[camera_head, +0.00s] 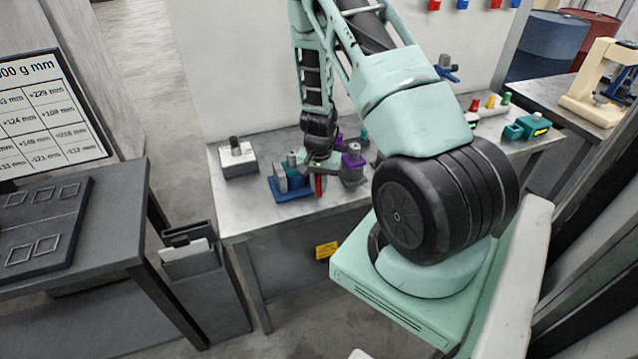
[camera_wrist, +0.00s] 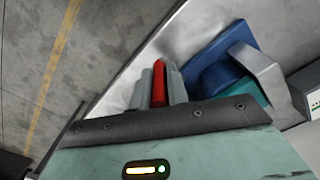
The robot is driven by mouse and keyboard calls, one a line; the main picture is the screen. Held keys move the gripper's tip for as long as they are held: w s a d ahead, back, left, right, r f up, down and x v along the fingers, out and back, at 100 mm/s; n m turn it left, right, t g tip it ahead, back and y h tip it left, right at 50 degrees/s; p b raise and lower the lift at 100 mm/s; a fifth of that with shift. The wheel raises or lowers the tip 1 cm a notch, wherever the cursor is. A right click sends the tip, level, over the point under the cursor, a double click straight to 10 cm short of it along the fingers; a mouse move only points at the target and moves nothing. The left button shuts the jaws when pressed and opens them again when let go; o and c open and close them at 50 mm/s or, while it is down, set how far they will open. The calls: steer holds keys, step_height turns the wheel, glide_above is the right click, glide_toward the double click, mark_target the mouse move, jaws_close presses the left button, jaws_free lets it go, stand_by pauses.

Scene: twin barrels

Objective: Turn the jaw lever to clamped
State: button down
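A vise-like fixture with a blue base (camera_head: 288,191) and teal and grey blocks stands near the front edge of the metal bench. In the wrist view its blue part (camera_wrist: 222,62) and a grey block lie right of my fingers. A red bar (camera_head: 319,184), which looks like the jaw lever, stands at the fixture's right side, below my gripper (camera_head: 318,168). In the wrist view the red lever (camera_wrist: 159,82) lies between the two grey fingers of my gripper (camera_wrist: 160,88), with no clear gap on either side. Its joint with the fixture is hidden.
A grey box with a dark knob (camera_head: 238,158) sits left on the bench (camera_head: 232,205). A purple-topped part (camera_head: 353,162) stands close right of my gripper. A teal box (camera_head: 526,127) and coloured buttons are farther right. The bench front left is clear.

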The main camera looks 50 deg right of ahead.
steer(key=shift+d+f+b, duration=0.1)
steer(key=shift+b, duration=0.4)
steer(key=b, duration=0.1)
steer(key=y+b, duration=0.1)
steer(key=b, duration=0.1)
steer(key=shift+s+d+f+t, duration=0.2)
steer(key=shift+d+f+t, duration=0.1)
steer(key=shift+d+t, duration=0.1)
steer(key=t+y+b, duration=0.1)
steer(key=b, duration=0.2)
steer(key=d+y+b, duration=0.1)
steer(key=y+b, duration=0.1)
steer(key=b, duration=0.1)
steer(key=shift+s+f+t, duration=0.2)
steer(key=shift+s+t, duration=0.15)
steer(key=shift+t, duration=0.05)
steer(key=y+b, duration=0.1)
steer(key=t+y+b, duration=0.1)
steer(key=b, duration=0.1)
steer(key=shift+s+d+f, duration=0.1)
steer(key=shift+s+d, duration=0.15)
steer(key=shift+d, duration=0.1)
steer(key=shift+s+d+f+t+y+b, duration=0.15)
steer(key=shift+t+y+b, duration=0.4)
steer(key=shift+y, duration=0.3)
steer(key=shift+s+d+f+t+y+b, duration=0.15)
steer(key=shift+t+y+b, duration=0.35)
steer(key=shift+y, duration=0.35)
steer(key=c, duration=1.4)
jaws_free()
